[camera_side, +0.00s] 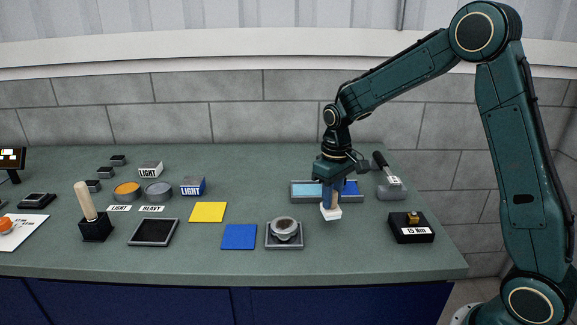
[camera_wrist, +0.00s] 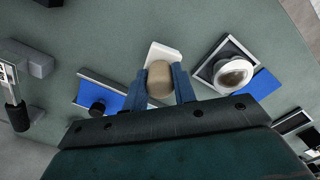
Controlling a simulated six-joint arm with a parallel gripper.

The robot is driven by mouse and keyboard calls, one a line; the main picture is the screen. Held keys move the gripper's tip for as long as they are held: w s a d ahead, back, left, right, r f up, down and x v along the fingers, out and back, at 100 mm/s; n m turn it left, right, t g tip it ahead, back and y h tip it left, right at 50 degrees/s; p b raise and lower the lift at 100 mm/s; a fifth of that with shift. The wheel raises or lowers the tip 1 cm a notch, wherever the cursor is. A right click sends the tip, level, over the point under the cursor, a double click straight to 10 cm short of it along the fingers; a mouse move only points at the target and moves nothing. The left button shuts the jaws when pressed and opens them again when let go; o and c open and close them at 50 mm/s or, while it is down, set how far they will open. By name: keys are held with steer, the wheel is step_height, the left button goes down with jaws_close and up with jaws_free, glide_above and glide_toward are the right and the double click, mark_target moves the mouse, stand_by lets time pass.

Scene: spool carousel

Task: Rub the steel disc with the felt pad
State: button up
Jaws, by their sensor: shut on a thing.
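My gripper (camera_side: 331,198) is shut on the felt pad, a white block (camera_side: 331,213) with a rounded tan handle (camera_wrist: 159,80) between the two blue fingers. The pad is at the front of the long tray; I cannot tell whether it touches the bench. The steel disc (camera_side: 285,229), grey with a raised round middle, sits on a dark-rimmed square holder (camera_side: 284,245), front left of my gripper. In the wrist view the disc (camera_wrist: 233,74) shows to the right of the pad, apart from it.
A long tray (camera_side: 300,198) with light and dark blue inside lies behind my gripper. A black box (camera_side: 411,236) and a grey-headed tool (camera_side: 390,187) are at right. Blue (camera_side: 239,237) and yellow (camera_side: 208,212) squares lie left, with two tins (camera_side: 158,192) and a wooden-handled tool (camera_side: 86,201) beyond.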

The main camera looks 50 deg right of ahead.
steer(key=w+a+r, duration=0.4)
steer(key=a+r, duration=0.4)
steer(key=a, duration=0.4)
steer(key=shift+a+r, duration=0.15)
steer(key=shift+a, duration=0.15)
steer(key=shift+f, duration=3.2)
steer(key=shift+w+d+f, duration=0.2)
steer(key=shift+d+f, duration=0.05)
steer(key=shift+f, duration=0.2)
steer(key=shift+w+d+f, duration=0.2)
steer(key=shift+f, duration=0.25)
steer(key=shift+c, duration=0.3)
steer(key=shift+w+d, duration=1.05)
steer(key=shift+d, duration=0.05)
steer(key=s+a, duration=0.3)
step_height(320, 180, up, 8)
steer(key=shift+r, duration=0.15)
